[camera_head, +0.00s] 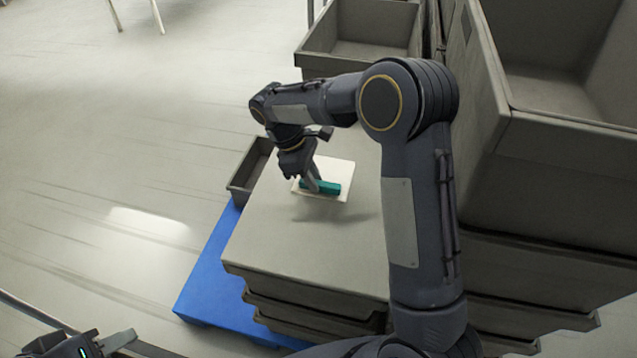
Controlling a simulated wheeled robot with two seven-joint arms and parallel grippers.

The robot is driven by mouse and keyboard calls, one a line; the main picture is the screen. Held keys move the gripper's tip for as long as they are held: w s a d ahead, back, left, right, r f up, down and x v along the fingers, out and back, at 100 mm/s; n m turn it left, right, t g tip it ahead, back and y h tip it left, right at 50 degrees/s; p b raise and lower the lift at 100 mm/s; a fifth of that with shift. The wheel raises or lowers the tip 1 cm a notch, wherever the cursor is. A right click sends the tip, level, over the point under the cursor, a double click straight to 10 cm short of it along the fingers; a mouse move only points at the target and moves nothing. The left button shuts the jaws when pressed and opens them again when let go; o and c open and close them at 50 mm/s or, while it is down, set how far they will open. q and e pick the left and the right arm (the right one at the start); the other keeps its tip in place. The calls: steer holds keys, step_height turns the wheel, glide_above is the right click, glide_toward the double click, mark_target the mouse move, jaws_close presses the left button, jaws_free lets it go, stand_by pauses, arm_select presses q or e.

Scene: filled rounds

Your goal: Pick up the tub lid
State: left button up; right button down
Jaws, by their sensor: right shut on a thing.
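The tub lid (341,169) is a flat, cream square with a teal bar handle (328,187) on top. It is over the flat grey top (290,242) of a stack of crates, and a soft shadow shows below its near edge. My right gripper (312,184) reaches down from above and is shut on the teal handle. The wrist hides part of the lid's left side. My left gripper (112,344) is at the bottom left corner, far from the lid. Only part of it shows, so its opening is unclear.
The crate stack stands on a blue pallet (208,282). A small dark tray (246,172) is at the stack's left edge. An open grey bin (365,52) stands behind, and large grey bins (560,150) fill the right. The floor at left is clear.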

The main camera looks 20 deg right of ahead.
steer(key=s+a+r+b, duration=0.1)
steer(key=s+a+r, duration=0.5)
steer(key=a, duration=0.3)
steer(key=shift+s+a+r, duration=0.15)
steer(key=shift+s+r, duration=0.2)
steer(key=shift+r, duration=0.05)
steer(key=shift+s, duration=0.1)
